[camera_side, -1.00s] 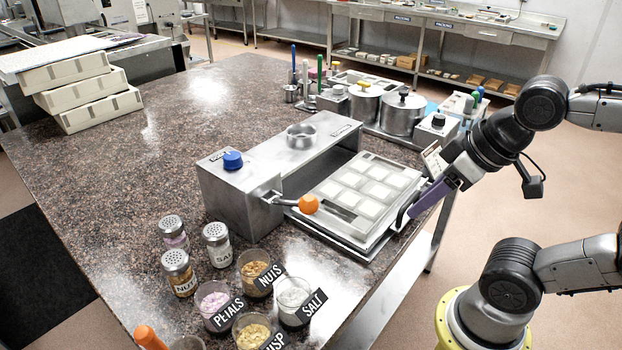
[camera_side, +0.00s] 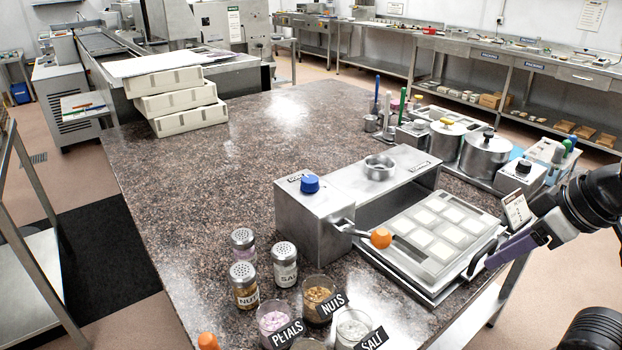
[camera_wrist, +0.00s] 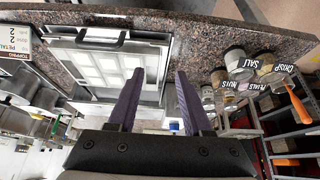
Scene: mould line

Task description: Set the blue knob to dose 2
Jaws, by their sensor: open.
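The blue knob (camera_side: 310,183) sits on top of the left block of the steel dosing unit (camera_side: 315,225). Its dose setting is too small to read. A small blue patch between my fingers in the wrist view (camera_wrist: 174,127) may be this knob; I cannot be sure. My gripper (camera_side: 490,262) has purple fingers and is beside the right edge of the mould tray, well apart from the knob. In the wrist view my gripper (camera_wrist: 160,73) is open, with nothing between its fingertips. A card (camera_side: 516,208) stands near my gripper; in the wrist view the card (camera_wrist: 15,40) shows "TOPPING", "PETAL" and 2.
A lever with an orange ball (camera_side: 381,238) sticks out from the unit towards the mould tray (camera_side: 475,215). Shakers (camera_side: 285,265) and labelled topping cups (camera_side: 319,300) stand in front of the unit. Pots (camera_side: 484,155) stand behind.

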